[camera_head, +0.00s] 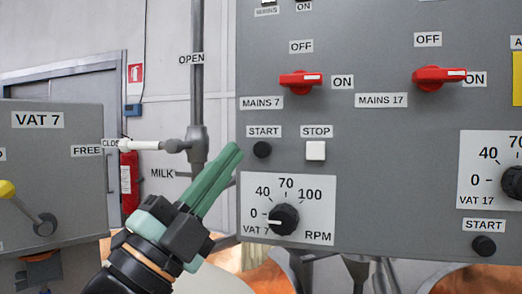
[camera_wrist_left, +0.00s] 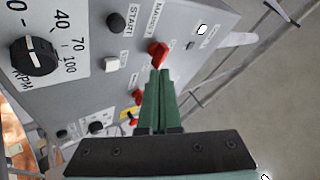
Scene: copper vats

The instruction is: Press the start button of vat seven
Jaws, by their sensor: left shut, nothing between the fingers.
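The start button (camera_head: 262,149) of vat seven is a round black button under a START label, left of the white square stop button (camera_head: 315,151). Both also show in the wrist view, the start button (camera_wrist_left: 116,22) above the stop button (camera_wrist_left: 111,64). My left gripper (camera_head: 235,150) is shut and empty, its green fingers pointing up and right, tips just left of the start button in the head view. In the wrist view its tips (camera_wrist_left: 160,75) appear apart from the button, nearer the red mains 7 switch (camera_wrist_left: 158,53). My right gripper is not in view.
The grey panel carries the mains 7 switch (camera_head: 300,82), its handle towards ON, and the vat 7 RPM knob (camera_head: 284,219), pointing at 0. Vat 17 has its own switch (camera_head: 438,77) and start button (camera_head: 484,246). A pipe (camera_head: 198,80) and VAT 7 box (camera_head: 60,150) stand left.

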